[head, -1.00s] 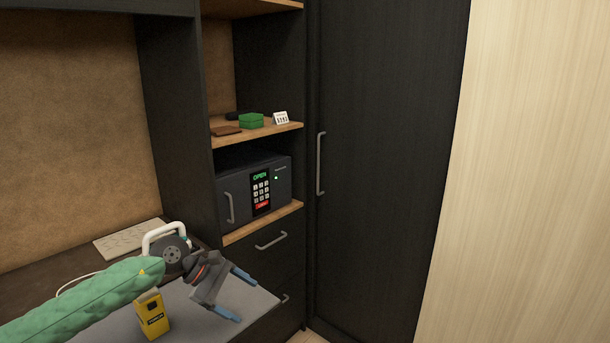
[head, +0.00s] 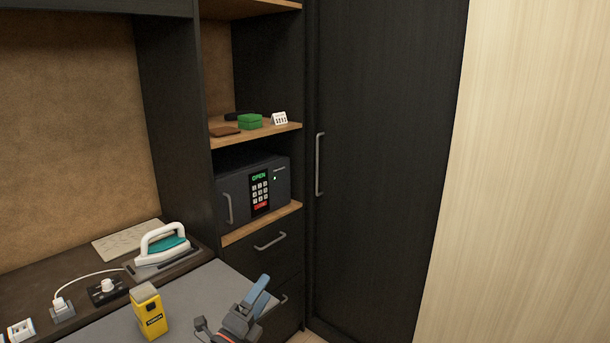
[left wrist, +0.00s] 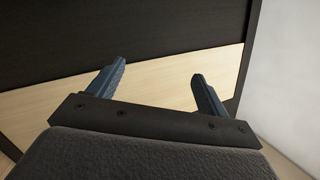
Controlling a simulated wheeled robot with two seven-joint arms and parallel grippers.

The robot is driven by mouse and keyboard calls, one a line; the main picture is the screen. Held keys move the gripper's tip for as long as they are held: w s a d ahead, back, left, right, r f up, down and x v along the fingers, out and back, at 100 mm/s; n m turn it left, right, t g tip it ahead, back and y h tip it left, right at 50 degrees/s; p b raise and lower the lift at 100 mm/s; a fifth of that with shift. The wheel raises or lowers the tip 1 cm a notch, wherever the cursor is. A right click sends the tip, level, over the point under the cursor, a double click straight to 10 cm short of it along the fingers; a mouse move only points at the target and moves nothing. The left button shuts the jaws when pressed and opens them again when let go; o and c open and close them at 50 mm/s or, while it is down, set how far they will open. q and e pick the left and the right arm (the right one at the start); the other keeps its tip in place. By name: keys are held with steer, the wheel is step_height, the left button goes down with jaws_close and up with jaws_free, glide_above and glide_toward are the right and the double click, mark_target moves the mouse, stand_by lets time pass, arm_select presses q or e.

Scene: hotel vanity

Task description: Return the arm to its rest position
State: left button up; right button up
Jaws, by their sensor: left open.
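My left gripper (head: 262,298) is low in the head view, at the bottom centre, in front of the drawers and over the right edge of the grey surface. Its blue fingers point up and to the right. In the left wrist view the two fingers (left wrist: 155,85) are spread apart with nothing between them. Beyond them are a dark panel and a pale wood band. Most of the left arm is below the head view. My right gripper is not in view.
A yellow box (head: 149,312) stands on the grey surface (head: 205,292), left of my gripper. An iron (head: 163,247) rests behind it. A safe (head: 240,195) showing OPEN sits on a shelf. A tall dark door (head: 385,160) with a handle is at right.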

arm_select(q)
steer(key=s+a+f+n+g+y, duration=0.3)
steer(key=s+a+f+n+y, duration=0.25)
steer(key=f+n, duration=0.4)
steer(key=s+a+f+n+g+y, duration=0.4)
steer(key=s+a+f+n+y, duration=0.15)
steer(key=f+n, duration=0.4)
steer(key=s+f+n+g, duration=0.3)
steer(key=s+f+g, duration=0.15)
steer(key=s, duration=0.65)
steer(key=s+f+n+g, duration=0.35)
steer(key=s+f, duration=0.25)
steer(key=s, duration=0.4)
steer(key=s+d+f+g, duration=0.1)
steer(key=s+d+f, duration=0.1)
steer(key=f, duration=1.4)
steer(key=s+d+f+g, duration=0.1)
steer(key=d+f, duration=0.1)
steer(key=f, duration=1.4)
steer(key=shift+s+f+g+h, duration=0.3)
steer(key=shift+s+f+h, duration=0.05)
steer(key=shift+h, duration=0.05)
steer(key=shift+w, duration=0.1)
